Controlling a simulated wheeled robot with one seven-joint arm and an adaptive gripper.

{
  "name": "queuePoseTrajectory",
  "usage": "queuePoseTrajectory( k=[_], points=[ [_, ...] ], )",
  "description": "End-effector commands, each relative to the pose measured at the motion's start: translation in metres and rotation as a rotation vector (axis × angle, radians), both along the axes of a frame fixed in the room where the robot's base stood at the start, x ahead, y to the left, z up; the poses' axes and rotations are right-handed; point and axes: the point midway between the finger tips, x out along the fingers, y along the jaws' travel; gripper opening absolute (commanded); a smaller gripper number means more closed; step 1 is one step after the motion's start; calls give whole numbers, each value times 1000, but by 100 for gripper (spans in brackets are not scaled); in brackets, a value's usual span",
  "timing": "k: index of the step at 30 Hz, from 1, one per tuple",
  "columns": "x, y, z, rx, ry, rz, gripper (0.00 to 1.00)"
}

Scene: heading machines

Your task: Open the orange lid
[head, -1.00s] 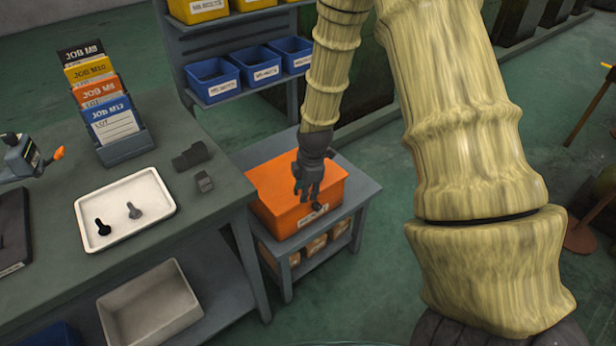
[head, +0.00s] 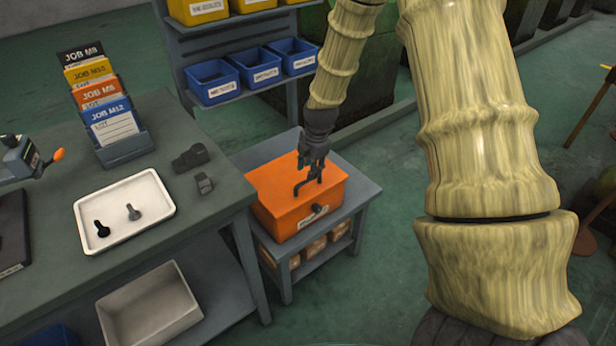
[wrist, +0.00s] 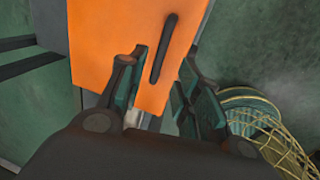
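The orange lid (head: 272,190) tops an orange box on a small grey table and looks closed. A dark knob or latch (head: 319,209) sits near its front edge, beside a white label. In the wrist view the orange surface (wrist: 110,45) carries a dark bar-shaped handle (wrist: 163,48). My gripper (head: 309,184) is over the lid, pointing down, with its fingers apart. In the wrist view my gripper (wrist: 162,75) is open, the handle lying ahead between its fingers. I cannot tell whether a finger touches the lid.
A grey workbench (head: 205,220) with a white tray (head: 165,208) of bolts stands to the left. A rack with blue bins (head: 212,82) is behind. Cartons (head: 313,247) fill the shelf below the box. A yellow wire basket (wrist: 265,125) is at the right in the wrist view.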

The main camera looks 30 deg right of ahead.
Motion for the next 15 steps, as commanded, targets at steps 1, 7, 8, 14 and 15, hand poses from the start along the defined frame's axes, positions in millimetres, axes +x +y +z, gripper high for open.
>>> queuePoseTrajectory(
  k=[1,7,8,14,15],
  points=[
    [1,0,-7,0,2,0,33],
    [5,0,-30,0,2,0,33],
    [6,0,-33,0,2,0,33],
    [9,1,-47,0,0,-1,33],
    [9,1,-48,0,0,0,33]
  ],
)
